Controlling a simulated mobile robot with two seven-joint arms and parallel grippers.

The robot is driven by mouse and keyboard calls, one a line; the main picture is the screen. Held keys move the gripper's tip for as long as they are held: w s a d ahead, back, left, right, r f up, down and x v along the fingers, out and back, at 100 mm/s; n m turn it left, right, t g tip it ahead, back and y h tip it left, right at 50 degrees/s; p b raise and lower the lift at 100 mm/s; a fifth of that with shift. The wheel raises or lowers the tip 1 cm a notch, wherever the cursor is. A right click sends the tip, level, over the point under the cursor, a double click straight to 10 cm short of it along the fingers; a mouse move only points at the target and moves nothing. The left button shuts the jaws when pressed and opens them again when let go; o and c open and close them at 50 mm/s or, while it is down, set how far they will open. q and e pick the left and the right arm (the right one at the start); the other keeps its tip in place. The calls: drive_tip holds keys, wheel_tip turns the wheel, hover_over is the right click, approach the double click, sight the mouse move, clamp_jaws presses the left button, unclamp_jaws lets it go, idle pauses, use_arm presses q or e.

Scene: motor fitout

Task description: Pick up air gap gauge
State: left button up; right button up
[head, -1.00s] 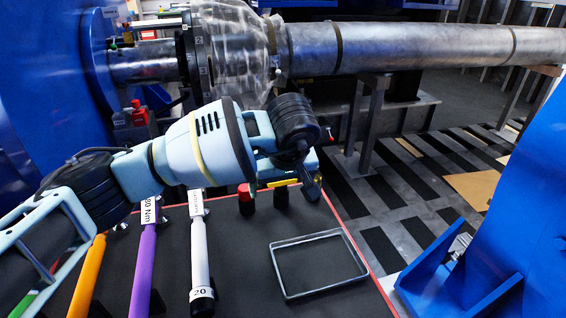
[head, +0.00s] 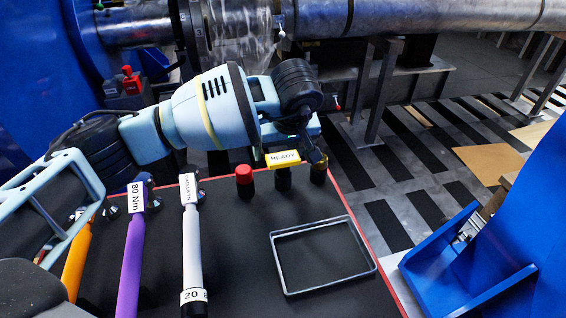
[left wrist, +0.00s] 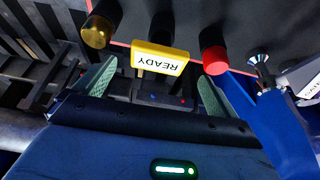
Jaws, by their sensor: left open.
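No label naming the air gap gauge is readable, so I cannot tell for certain which piece it is. A yellow block marked READY (head: 283,159) sits on a black post on the dark table mat, between a red-capped post (head: 244,174) and a brass-capped post (head: 319,172). My left gripper (head: 312,145) is beside and over the yellow block in the head view. In the left wrist view its open fingers (left wrist: 157,72) stand either side of the yellow block (left wrist: 160,58), with nothing held. Contact cannot be told. My right gripper is not in view.
An orange tool (head: 77,262), a purple tool marked 80 Nm (head: 131,265) and a white tool marked 20 (head: 192,245) lie left. An empty metal frame tray (head: 283,269) lies right on the mat (head: 235,225). Blue machine structure (head: 475,270) stands beyond the mat's red edge.

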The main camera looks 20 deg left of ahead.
sight(283, 156)
use_arm(q)
drive_tip(key=shift+x, duration=2.5)
drive_tip(key=shift+w+d, duration=0.1)
drive_tip(key=c, duration=1.1)
drive_tip(key=shift+r, duration=0.45)
drive_tip(key=v, duration=0.2)
drive_tip(key=shift+r, duration=0.45)
drive_tip(key=s+d, duration=0.2)
drive_tip(key=s, duration=0.2)
drive_tip(key=s+d+r, duration=0.1)
drive_tip(key=s+d, duration=0.1)
drive_tip(key=s, duration=0.3)
drive_tip(key=s+d, duration=0.2)
drive_tip(key=s, duration=0.3)
drive_tip(key=shift+r+b, duration=0.2)
drive_tip(key=shift+b, duration=0.1)
